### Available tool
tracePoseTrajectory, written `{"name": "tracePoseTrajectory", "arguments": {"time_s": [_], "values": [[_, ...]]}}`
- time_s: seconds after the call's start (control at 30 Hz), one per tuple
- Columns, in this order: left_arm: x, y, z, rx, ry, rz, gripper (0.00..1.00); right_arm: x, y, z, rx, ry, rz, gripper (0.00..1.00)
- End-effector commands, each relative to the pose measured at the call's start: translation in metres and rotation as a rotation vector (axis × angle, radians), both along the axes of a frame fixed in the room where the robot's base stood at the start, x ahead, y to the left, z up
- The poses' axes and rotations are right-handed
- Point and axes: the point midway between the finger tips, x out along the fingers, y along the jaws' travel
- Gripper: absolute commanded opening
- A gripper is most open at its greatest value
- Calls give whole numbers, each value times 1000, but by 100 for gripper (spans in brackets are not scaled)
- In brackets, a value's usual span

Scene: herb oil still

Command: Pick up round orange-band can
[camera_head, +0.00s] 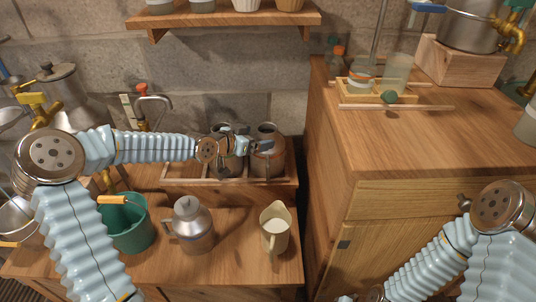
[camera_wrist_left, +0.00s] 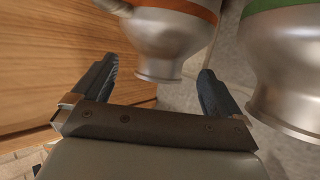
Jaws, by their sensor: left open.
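The round metal can with an orange band (camera_head: 268,163) stands at the right end of a wooden rack (camera_head: 218,180) on the back of the left bench. In the left wrist view the same can (camera_wrist_left: 168,38) is large, its narrow rimmed end between my fingers. My left gripper (camera_head: 263,146) is open at this can, one finger on each side, with no clear grip on it. A similar can with a green band (camera_wrist_left: 290,65) is close beside the right finger; in the head view it (camera_head: 222,163) is partly hidden behind my left gripper. My right gripper is out of view.
A lidded metal jug (camera_head: 190,226), a cream pitcher (camera_head: 274,232) and a green bucket (camera_head: 130,228) stand in front of the rack. A wooden cabinet (camera_head: 410,205) rises to the right. A shelf (camera_head: 225,18) hangs above.

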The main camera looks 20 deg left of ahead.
Motion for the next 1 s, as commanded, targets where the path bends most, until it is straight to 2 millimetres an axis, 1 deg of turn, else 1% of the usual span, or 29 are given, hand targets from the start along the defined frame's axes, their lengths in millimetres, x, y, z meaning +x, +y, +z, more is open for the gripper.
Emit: {"name": "tracePoseTrajectory", "arguments": {"time_s": [0.17,0.33,0.43,0.53,0.73,0.77,1.0], "values": [[11,-6,-3,0,0,-1,100,0,0,0,0,0,0,0],[36,-18,-7,-1,2,-2,100,0,0,6,0,0,0,0],[47,-23,-13,0,2,-2,100,0,0,6,0,0,1,0],[52,-26,-16,1,1,-1,100,0,0,6,1,-1,1,0],[52,-25,-17,1,2,0,100,0,0,6,1,-1,1,0],[52,-25,-17,1,2,0,97,0,0,6,1,-1,1,0],[52,-25,-17,1,2,0,60,0,0,6,1,-1,1,0]]}}
